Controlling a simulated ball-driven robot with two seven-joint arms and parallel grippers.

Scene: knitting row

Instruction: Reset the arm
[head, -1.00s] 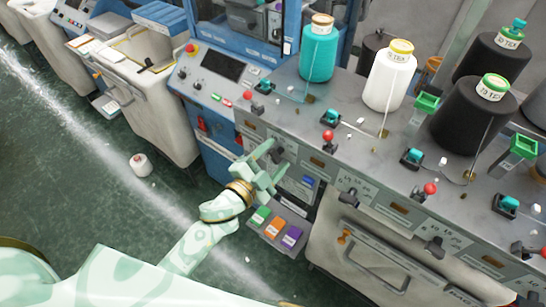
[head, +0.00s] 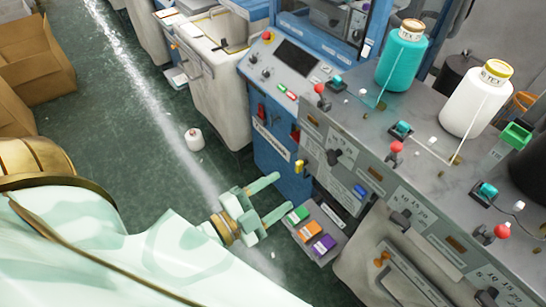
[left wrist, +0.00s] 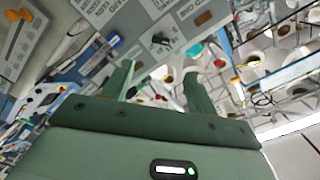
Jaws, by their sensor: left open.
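My left gripper (head: 287,192) is open and empty. Its two pale green fingers stand apart and point right toward the front of the knitting machine (head: 330,148). In the head view it shows over the floor, just left of a small tray with green, orange and purple labels (head: 318,242). The left wrist view also shows the gripper (left wrist: 158,72) with nothing between its fingers. My left forearm fills the lower left of the head view. My right gripper is not in view.
A teal yarn cone (head: 402,55) and a white yarn cone (head: 476,100) stand on the machine's top. Red-topped knobs line its edge. A small white cone (head: 194,139) is on the green floor. Cardboard boxes (head: 35,60) stand at far left.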

